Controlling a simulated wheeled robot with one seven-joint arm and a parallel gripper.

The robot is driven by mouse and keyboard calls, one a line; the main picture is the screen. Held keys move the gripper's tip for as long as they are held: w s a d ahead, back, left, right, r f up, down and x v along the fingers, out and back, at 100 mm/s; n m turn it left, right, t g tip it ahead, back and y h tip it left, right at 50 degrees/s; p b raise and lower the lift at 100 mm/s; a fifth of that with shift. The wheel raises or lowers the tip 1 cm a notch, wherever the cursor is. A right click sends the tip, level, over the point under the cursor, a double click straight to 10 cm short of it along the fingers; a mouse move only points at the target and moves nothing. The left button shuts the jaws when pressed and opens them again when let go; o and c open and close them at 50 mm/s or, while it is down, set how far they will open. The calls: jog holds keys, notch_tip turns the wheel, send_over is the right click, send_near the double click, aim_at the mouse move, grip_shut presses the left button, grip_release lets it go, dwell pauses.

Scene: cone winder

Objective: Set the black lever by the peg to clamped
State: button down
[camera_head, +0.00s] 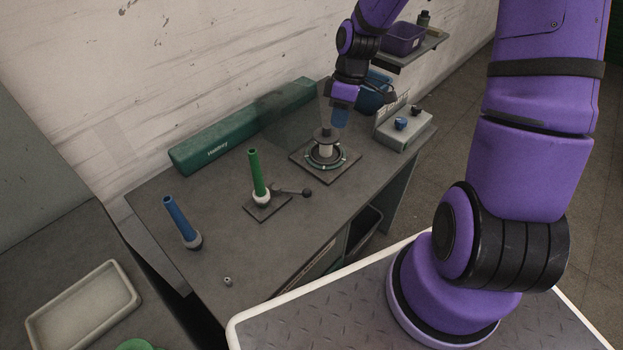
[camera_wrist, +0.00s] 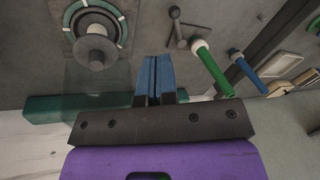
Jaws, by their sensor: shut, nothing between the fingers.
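A green peg (camera_head: 256,173) stands tilted in a white collar on a dark square plate (camera_head: 261,211) on the bench. A black lever (camera_head: 290,191) runs from beside the collar to the right and ends in a round knob. In the wrist view the lever (camera_wrist: 176,28) shows near the top, left of the green peg (camera_wrist: 217,75). No label shows which position it is in. My gripper (camera_head: 340,121) is over the back right of the bench by the round winder unit, well apart from the lever. In the wrist view its blue fingers (camera_wrist: 153,72) are together and empty.
A round winder unit (camera_head: 347,159) with a central post stands right of the lever. A long green box (camera_head: 239,129) lies along the wall. A grey control box (camera_head: 408,132) with knobs is at right. The bench front is mostly clear.

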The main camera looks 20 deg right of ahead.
aim_at(292, 192)
notch_tip(292, 192, down, 11)
jog(key=w+a+n+y, duration=0.2)
jog(key=y, duration=0.1)
jog(key=shift+r+y, duration=0.15)
jog(key=shift+y, duration=0.25)
jog(key=x, duration=1)
jog(key=shift+s, duration=0.2)
